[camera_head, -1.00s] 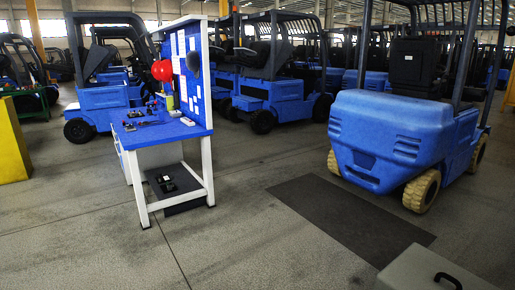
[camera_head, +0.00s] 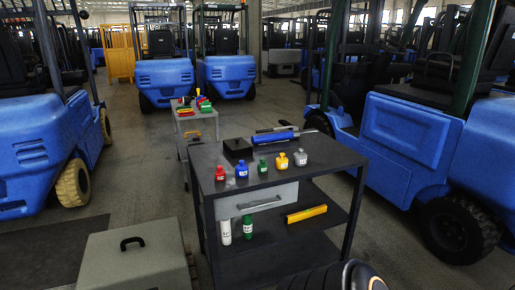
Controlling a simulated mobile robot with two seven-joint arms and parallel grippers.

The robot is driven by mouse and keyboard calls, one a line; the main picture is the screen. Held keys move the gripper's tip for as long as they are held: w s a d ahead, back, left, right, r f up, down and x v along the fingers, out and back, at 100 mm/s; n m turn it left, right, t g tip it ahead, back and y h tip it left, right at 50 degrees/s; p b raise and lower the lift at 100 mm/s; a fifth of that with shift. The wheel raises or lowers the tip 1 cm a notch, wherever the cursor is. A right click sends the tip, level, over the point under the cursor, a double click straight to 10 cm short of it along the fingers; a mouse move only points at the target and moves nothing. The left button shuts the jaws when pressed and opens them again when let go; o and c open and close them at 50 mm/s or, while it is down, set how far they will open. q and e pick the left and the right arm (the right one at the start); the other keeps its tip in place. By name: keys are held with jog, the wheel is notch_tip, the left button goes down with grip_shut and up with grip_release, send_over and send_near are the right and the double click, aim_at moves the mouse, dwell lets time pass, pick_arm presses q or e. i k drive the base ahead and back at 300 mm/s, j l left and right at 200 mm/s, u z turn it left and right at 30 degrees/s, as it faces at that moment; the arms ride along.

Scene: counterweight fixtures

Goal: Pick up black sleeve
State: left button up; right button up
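I cannot pick out a black sleeve with certainty. A black box-like object (camera_head: 237,149) sits on the back left of a dark table (camera_head: 325,165), and I cannot tell whether it is the sleeve. Beside it lies a blue, long object (camera_head: 273,137) with dark and grey parts. Neither gripper shows in the head view. A dark rounded part at the bottom edge may belong to my arm.
A row of small bottles (camera_head: 242,171) stands along the table's front. The lower shelf holds a yellow bar (camera_head: 307,213) and two bottles. A grey case (camera_head: 135,258) stands at lower left. Blue forklifts (camera_head: 410,150) flank the table. A second cart (camera_head: 196,125) stands behind.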

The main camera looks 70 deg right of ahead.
aim_at(236, 147)
jog(key=z, duration=2.45)
jog(key=i+j+z, duration=0.6)
jog(key=z, duration=0.15)
